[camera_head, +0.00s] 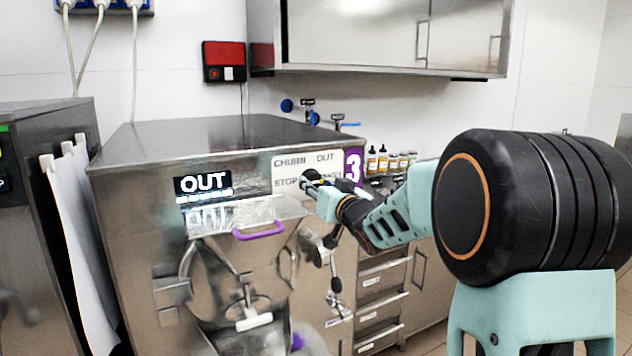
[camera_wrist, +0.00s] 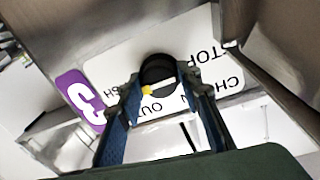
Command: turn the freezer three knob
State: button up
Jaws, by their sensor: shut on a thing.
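The freezer three (camera_head: 130,165) is a steel machine with a purple "3" label (camera_head: 353,166); the label also shows upside down in the wrist view (camera_wrist: 80,95). A white panel (camera_head: 290,160) on its front reads CHURN, OUT, STOP and another word that is partly covered. The round black knob (camera_wrist: 157,70) sits on this panel, and a white and yellow mark shows by it. My gripper (camera_head: 313,180) reaches the panel from the right. In the wrist view its fingers (camera_wrist: 165,88) are shut on the knob, one on each side. The display (camera_head: 203,184) reads OUT.
A purple handle (camera_head: 259,230) and a metal spout door with a white-gripped lever (camera_head: 254,321) are on the freezer's front below the panel. Several bottles (camera_head: 383,160) stand on the counter behind my arm. A steel cabinet (camera_head: 400,35) hangs above.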

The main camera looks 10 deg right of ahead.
jog(key=shift+r, duration=0.35)
jog(key=o, duration=0.9)
jog(key=shift+w, duration=0.1)
jog(key=shift+o, duration=1.3)
jog(key=shift+f, duration=0.25)
jog(key=v, duration=1.2)
